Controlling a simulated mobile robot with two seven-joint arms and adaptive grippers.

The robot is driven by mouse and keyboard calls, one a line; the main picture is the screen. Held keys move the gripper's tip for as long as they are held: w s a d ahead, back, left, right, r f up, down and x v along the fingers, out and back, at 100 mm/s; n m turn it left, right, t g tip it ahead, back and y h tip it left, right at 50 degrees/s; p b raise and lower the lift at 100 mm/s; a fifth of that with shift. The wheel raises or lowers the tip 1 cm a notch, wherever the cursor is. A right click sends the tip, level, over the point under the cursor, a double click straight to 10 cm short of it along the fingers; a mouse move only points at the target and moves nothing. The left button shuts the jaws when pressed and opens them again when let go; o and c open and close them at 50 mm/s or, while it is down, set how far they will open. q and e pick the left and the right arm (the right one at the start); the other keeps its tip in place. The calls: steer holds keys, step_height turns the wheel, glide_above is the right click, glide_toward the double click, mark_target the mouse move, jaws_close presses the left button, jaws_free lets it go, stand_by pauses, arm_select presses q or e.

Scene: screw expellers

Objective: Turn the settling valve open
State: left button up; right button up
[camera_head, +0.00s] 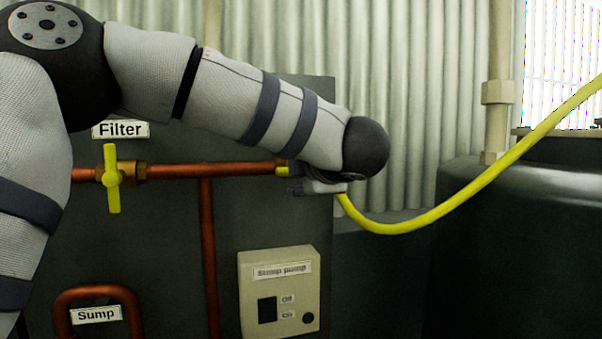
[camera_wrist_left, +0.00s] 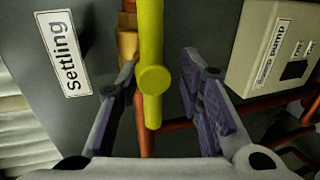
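The settling valve has a yellow bar handle (camera_wrist_left: 151,50) on a brass body (camera_wrist_left: 127,45), seen in the left wrist view. The label "Settling" (camera_wrist_left: 64,54) is beside it. My left gripper (camera_wrist_left: 158,70) is open, with one finger on each side of the handle. A gap shows between the handle and the right finger; the left finger is closer, and I cannot tell whether it touches. In the head view my left gripper (camera_head: 312,186) is at the pipe's right end, where my arm hides most of the valve. My right gripper is not in view.
A filter valve with a yellow handle (camera_head: 112,178) sits left on the copper pipe (camera_head: 210,170). A sump pump switch box (camera_head: 279,292) is below my gripper. A yellow hose (camera_head: 440,212) curves right to a dark tank (camera_head: 530,205).

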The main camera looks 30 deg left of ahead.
arm_select(q)
steer(key=shift+r, duration=0.15)
steer(key=shift+s+r, duration=0.1)
steer(key=shift+s, duration=0.05)
steer(key=v, duration=1.1)
steer(key=shift+s+d, duration=0.15)
steer(key=shift+d, duration=0.25)
